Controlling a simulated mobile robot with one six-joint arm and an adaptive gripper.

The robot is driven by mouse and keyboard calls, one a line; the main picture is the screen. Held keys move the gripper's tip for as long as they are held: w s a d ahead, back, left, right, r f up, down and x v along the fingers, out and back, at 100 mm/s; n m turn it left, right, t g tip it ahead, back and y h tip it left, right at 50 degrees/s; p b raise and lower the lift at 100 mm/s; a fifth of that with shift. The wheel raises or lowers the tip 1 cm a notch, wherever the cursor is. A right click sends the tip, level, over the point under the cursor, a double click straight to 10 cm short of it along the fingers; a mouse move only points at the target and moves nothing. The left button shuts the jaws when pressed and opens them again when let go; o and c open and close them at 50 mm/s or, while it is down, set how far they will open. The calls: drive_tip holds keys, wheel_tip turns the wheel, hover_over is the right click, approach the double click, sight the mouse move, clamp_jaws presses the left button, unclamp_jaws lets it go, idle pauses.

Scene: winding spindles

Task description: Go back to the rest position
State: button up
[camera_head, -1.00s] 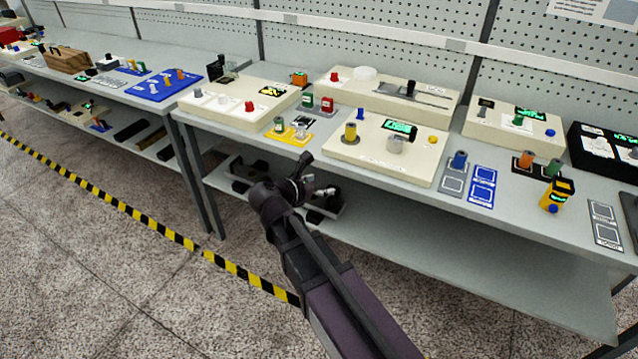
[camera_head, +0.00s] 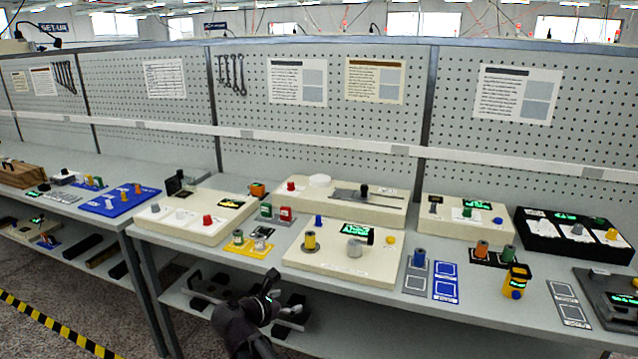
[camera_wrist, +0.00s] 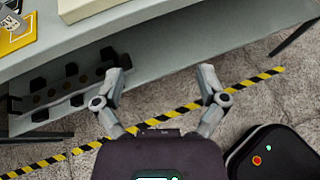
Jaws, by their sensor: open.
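My gripper (camera_head: 268,297) is low in front of the workbench (camera_head: 470,307), beside the lower shelf in the head view. In the wrist view my gripper (camera_wrist: 160,80) shows two grey fingers spread wide apart with nothing between them. The bench edge and lower shelf lie beyond the fingers. No winding part touches the fingers. The cream winding station (camera_head: 372,262), with a yellow spool (camera_head: 310,241) and a grey cylinder (camera_head: 355,247), stands on the bench above my gripper.
A yellow pad (camera_head: 245,248), blue pads (camera_head: 446,282) and a yellow handheld device (camera_head: 516,281) lie on the benchtop. A dark rack (camera_wrist: 75,88) sits on the lower shelf. Black-yellow tape (camera_wrist: 255,80) marks the floor. A pegboard (camera_head: 320,120) closes the back.

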drive_tip(key=s+d+f+m+g+y+p, duration=0.1)
drive_tip(key=s+d+m+g+y+p, duration=0.1)
drive_tip(key=d+m, duration=0.7)
drive_tip(key=s+d+f+m+g+y+p, duration=0.2)
drive_tip(key=s+d+m+g, duration=0.3)
drive_tip(key=d+m, duration=0.4)
drive_tip(key=s+d+f+m+g+y+p, duration=0.1)
drive_tip(key=s+d+m+g+y+p, duration=0.1)
drive_tip(key=d+m, duration=0.7)
drive_tip(key=shift+s+f+m+g+y, duration=0.45)
drive_tip(key=shift+s+g+y, duration=0.3)
drive_tip(key=shift+y, duration=0.25)
drive_tip(key=shift+w, duration=0.1)
drive_tip(key=shift+c, duration=0.2)
drive_tip(key=c, duration=0.4)
drive_tip(key=shift+c, duration=0.2)
